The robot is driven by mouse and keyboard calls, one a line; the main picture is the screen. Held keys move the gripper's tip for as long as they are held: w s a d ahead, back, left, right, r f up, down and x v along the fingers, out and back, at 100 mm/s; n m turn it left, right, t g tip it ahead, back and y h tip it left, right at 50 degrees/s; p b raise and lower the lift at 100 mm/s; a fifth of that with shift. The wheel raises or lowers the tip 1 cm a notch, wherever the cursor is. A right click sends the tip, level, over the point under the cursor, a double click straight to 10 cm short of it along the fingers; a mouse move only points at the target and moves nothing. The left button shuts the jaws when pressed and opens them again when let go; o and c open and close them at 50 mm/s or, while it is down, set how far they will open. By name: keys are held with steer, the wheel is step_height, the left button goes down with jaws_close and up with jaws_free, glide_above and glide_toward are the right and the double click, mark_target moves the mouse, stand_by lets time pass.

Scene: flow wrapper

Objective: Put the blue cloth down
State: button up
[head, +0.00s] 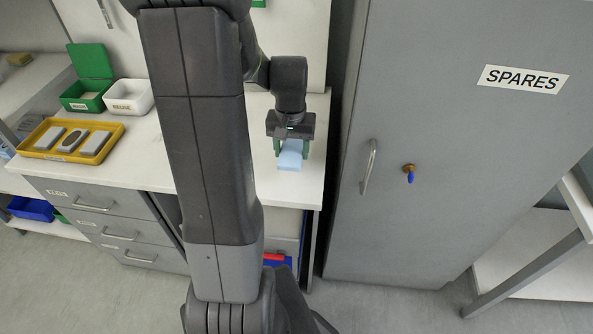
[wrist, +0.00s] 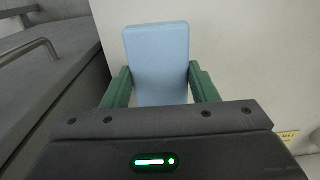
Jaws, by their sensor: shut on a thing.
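The blue cloth (head: 290,158) is a light blue folded block at the right end of the white worktop (head: 148,163). My gripper (head: 290,148) is shut on it, with a green finger on each side. In the wrist view the blue cloth (wrist: 158,62) stands out between the two green fingers of my gripper (wrist: 160,84). The worktop lies behind it there. I cannot tell whether the cloth touches the worktop or is held just above it.
A yellow tray (head: 106,157) with several grey blocks, a green open box (head: 85,103) and a white box (head: 128,111) stand at the left. A grey SPARES cabinet (head: 440,225) stands right of the worktop. The worktop around the cloth looks clear. My arm hides its middle.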

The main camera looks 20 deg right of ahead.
mark_target(292, 174)
steer(key=shift+f, duration=3.35)
steer(key=shift+f, duration=0.2)
steer(key=o, duration=1.1)
steer(key=shift+r, duration=0.15)
step_height(292, 174, up, 12)
steer(key=shift+r, duration=0.1)
